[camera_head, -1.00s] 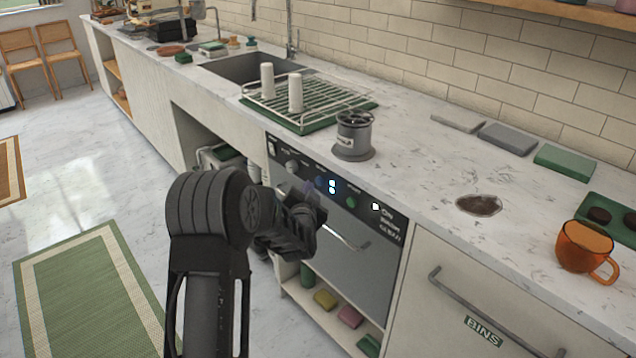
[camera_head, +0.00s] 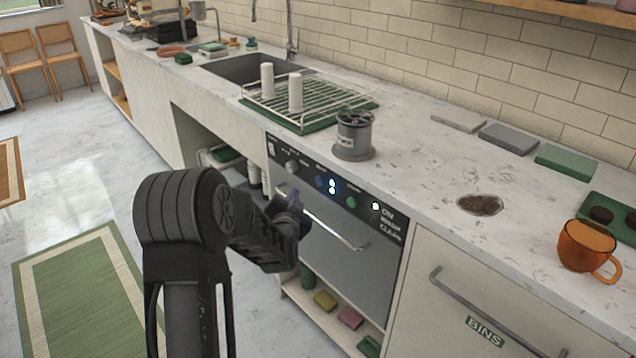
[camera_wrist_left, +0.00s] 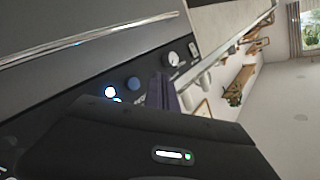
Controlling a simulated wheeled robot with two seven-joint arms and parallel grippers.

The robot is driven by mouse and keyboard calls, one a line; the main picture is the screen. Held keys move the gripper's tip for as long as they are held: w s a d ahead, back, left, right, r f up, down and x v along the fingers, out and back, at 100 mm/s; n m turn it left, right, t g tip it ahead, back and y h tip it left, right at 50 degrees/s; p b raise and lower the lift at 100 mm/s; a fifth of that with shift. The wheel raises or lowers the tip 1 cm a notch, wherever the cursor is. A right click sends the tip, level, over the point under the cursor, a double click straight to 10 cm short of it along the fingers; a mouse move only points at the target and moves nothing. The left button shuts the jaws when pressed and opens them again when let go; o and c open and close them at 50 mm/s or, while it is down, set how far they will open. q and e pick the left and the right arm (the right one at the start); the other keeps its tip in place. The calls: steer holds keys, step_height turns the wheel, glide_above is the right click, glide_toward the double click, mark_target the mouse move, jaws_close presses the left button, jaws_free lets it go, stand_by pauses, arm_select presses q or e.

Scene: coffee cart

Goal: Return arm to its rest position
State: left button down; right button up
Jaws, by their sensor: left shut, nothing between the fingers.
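My left gripper (camera_head: 296,203) is in front of the dishwasher (camera_head: 345,262), whose dark control panel has knobs and lit buttons. The gripper is shut and empty, and my dark arm bends in from the lower left of the head view. In the left wrist view the fingers (camera_wrist_left: 162,92) stand close together against the control panel (camera_wrist_left: 115,90), and the metal door handle (camera_wrist_left: 90,38) runs across the upper left. I cannot tell the gap between the fingers and the panel. My right gripper is out of view.
The marble counter (camera_head: 420,165) carries a dish rack (camera_head: 320,102), a grey cutlery holder (camera_head: 353,138) and an orange mug (camera_head: 587,247). A bins drawer handle (camera_head: 490,310) sticks out on the right. An open shelf with sponges (camera_head: 325,300) lies below the dishwasher.

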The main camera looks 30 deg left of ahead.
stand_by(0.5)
arm_select(q)
steer(key=s+d+f+n+g+h+p, duration=0.1)
steer(key=s+d+f+n+g+h, duration=0.25)
steer(key=d+f, duration=0.7)
steer(key=s+d+f+n+g+h+p, duration=0.1)
steer(key=s+d+f+g+h+p, duration=0.2)
steer(key=s+d+f, duration=0.6)
steer(key=s+d+f+g+h+p, duration=0.2)
steer(key=s+d+g, duration=0.1)
steer(key=s+d, duration=0.8)
steer(key=s+d+f+m+g+h+p, duration=0.1)
steer(key=s+d+f+g+h+p, duration=0.1)
steer(key=s+d, duration=0.9)
steer(key=shift+f+g+h+p, duration=0.3)
steer(key=shift+f+g+h, duration=0.45)
steer(key=shift+g, duration=0.4)
